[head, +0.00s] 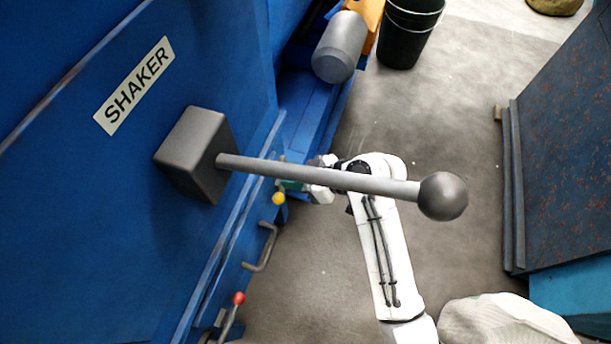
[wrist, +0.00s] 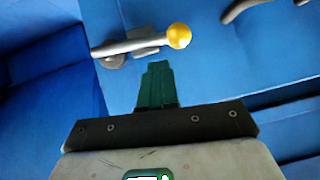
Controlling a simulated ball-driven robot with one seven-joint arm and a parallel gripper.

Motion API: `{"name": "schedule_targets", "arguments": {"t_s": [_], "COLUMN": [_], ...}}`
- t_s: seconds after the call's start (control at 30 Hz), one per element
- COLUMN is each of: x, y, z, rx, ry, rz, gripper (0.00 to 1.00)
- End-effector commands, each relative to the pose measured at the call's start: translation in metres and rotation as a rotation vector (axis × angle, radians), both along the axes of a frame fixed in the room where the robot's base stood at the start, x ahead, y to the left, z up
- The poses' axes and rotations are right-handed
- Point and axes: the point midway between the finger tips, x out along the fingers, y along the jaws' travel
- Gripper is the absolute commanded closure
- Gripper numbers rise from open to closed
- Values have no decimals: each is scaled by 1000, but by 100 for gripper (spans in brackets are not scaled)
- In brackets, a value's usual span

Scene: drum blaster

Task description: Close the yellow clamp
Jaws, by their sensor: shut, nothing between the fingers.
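The yellow clamp shows in the wrist view as a grey metal lever with a yellow ball knob (wrist: 179,36) on its right end, set against the blue machine. Its pivot is at the left end. In the head view the yellow knob (head: 278,198) shows on the machine's side, below the big grey lever. My gripper's green fingers (wrist: 156,86) are shut and empty, just below the clamp lever in the wrist view. I cannot tell whether they touch it. In the head view my gripper (head: 291,186) is beside the knob, partly hidden behind the grey lever.
A large grey lever (head: 320,176) with a ball end sticks out from the blue shaker machine (head: 110,210) across the view. A bent handle (head: 263,248) and a red-knobbed lever (head: 238,299) are lower on the machine. A black bucket (head: 405,35) stands behind. Open floor lies right of my arm.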

Motion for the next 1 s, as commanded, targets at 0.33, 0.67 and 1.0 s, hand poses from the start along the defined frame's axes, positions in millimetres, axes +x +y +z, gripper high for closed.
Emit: {"name": "schedule_targets", "arguments": {"t_s": [0.33, 0.67, 1.0], "x": [-1, -2, -6], "y": [4, 5, 8], "z": [-18, -26, -39], "rx": [0, -13, -51], "ry": [-2, -31, -126], "rz": [1, 0, 5], "gripper": [100, 100, 100]}}
